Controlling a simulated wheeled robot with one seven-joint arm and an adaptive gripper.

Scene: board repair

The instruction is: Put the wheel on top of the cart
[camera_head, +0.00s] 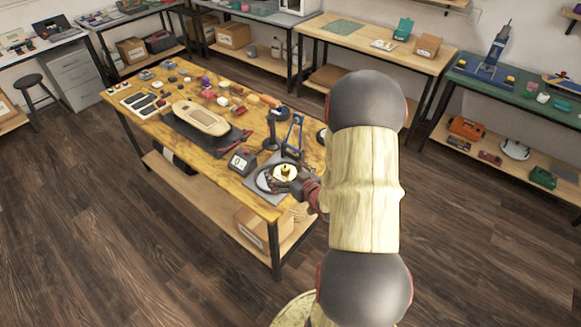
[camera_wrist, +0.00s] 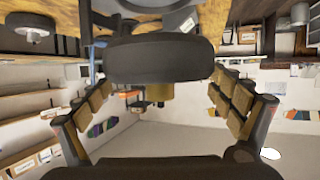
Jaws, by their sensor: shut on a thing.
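The wheel (camera_wrist: 160,57) is a wide dark tyre with a brass-coloured hub part on its underside in the wrist view. My gripper (camera_wrist: 160,95) has its two padded fingers on either side of it and is shut on it. In the head view, my gripper (camera_head: 298,186) is over the near right corner of the workbench, at a cream and brass round part (camera_head: 285,171), apparently the wheel. Whether the wheel touches what is below is hidden. I cannot surely recognise a cart; a tan board (camera_head: 201,117) lies on a dark base on the bench.
A small display device (camera_head: 241,162) stands left of my gripper. A blue frame tool (camera_head: 294,133) and a dark stand (camera_head: 271,130) are just behind. Several small parts crowd the wooden workbench (camera_head: 240,188). Other benches line the walls; the floor (camera_head: 150,260) is clear.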

